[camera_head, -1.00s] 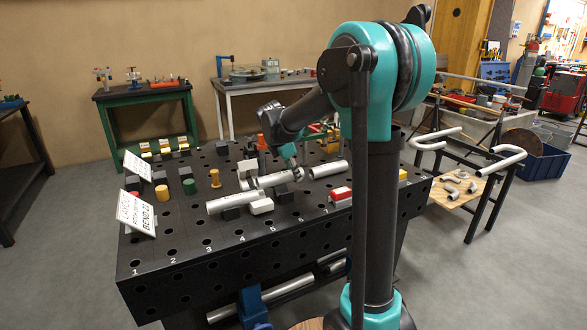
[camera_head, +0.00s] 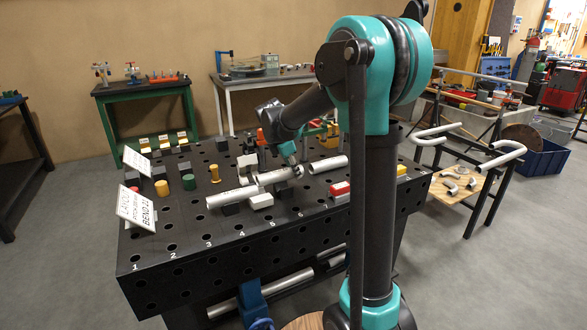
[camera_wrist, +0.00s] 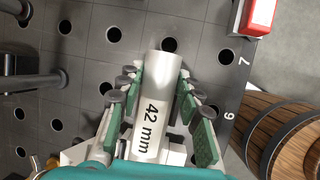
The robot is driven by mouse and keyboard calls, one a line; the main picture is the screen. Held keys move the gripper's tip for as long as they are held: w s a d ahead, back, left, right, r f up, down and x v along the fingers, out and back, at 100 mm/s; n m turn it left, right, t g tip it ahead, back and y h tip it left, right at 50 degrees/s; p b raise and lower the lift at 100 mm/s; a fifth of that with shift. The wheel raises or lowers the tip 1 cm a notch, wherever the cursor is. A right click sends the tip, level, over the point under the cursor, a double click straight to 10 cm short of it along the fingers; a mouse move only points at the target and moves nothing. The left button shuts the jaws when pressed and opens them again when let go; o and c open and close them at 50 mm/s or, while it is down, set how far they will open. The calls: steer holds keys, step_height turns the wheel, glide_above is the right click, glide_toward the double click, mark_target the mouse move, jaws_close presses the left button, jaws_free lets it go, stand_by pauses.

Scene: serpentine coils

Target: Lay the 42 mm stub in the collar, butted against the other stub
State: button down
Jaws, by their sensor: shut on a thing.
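The 42 mm stub (camera_wrist: 157,100) is a pale metal tube with its size printed on it. It lies between the green pads of my gripper (camera_wrist: 160,85) in the wrist view, and the fingers are shut on it. In the head view my gripper (camera_head: 291,168) is low over the table, at the stub (camera_head: 276,176). The other stub (camera_head: 232,197) lies to its left, nearly in line; I cannot tell whether the ends touch. White blocks (camera_head: 262,201) near the joint look like collar parts, but the collar's seat is hidden.
Another tube (camera_head: 328,164) lies to the right on the black perforated table (camera_head: 190,235). A red-and-white block (camera_head: 340,189) stands near the front edge. Yellow, green and dark cylinders and white sign plates (camera_head: 137,208) are at the left. The front left of the table is clear.

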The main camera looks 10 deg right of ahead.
mark_target(291, 177)
steer(key=shift+f, duration=1)
steer(key=shift+f, duration=0.15)
steer(key=shift+f, duration=0.35)
steer(key=shift+f, duration=0.15)
steer(key=shift+s+a, duration=0.15)
steer(key=shift+a, duration=0.25)
stand_by(0.8)
steer(key=c, duration=1)
jaws_free()
steer(key=shift+o, duration=0.2)
